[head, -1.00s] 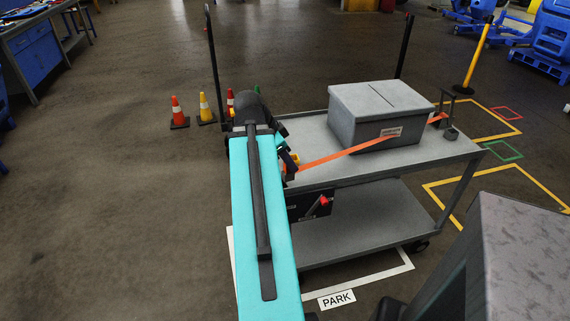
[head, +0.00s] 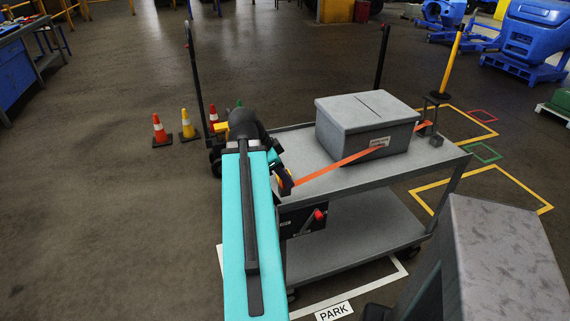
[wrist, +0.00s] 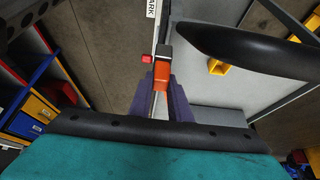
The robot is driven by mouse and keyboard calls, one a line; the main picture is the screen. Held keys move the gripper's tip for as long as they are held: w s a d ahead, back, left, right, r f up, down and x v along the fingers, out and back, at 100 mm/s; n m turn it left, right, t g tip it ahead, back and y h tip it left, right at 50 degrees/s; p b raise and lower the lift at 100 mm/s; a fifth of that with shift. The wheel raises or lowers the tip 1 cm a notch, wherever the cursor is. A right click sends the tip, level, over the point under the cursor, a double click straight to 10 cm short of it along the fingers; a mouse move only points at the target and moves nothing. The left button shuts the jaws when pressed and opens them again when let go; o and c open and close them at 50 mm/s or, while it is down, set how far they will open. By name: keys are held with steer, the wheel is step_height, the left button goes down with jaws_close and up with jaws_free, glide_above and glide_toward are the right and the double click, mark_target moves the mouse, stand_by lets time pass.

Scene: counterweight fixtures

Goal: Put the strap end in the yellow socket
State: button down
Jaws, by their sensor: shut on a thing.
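My gripper (wrist: 161,98) has purple fingers, shut on the orange strap end (wrist: 160,76) in the wrist view. In the head view the orange strap (head: 335,167) runs from my gripper at the cart's near left corner, across the front of the grey box, towards a dark post at the right. A small yellow part (wrist: 218,67) on the grey surface, right of the strap end in the wrist view, looks like the yellow socket. It is apart from the strap end. My arm hides part of the cart's left end in the head view.
The grey box (head: 367,122) stands on the grey cart (head: 400,178). A red knob (head: 318,214) sits on a dark panel at the cart's near side. Cones (head: 160,130) stand on the floor at the left. A grey cabinet-like block (head: 500,260) is at the lower right.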

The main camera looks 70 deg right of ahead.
steer(key=w+d+f+p, duration=0.1)
steer(key=w+d+p, duration=0.4)
steer(key=d, duration=0.9)
steer(key=shift+w+f, duration=0.2)
stand_by(0.4)
steer(key=shift+f+p, duration=1)
steer(key=shift+f, duration=0.75)
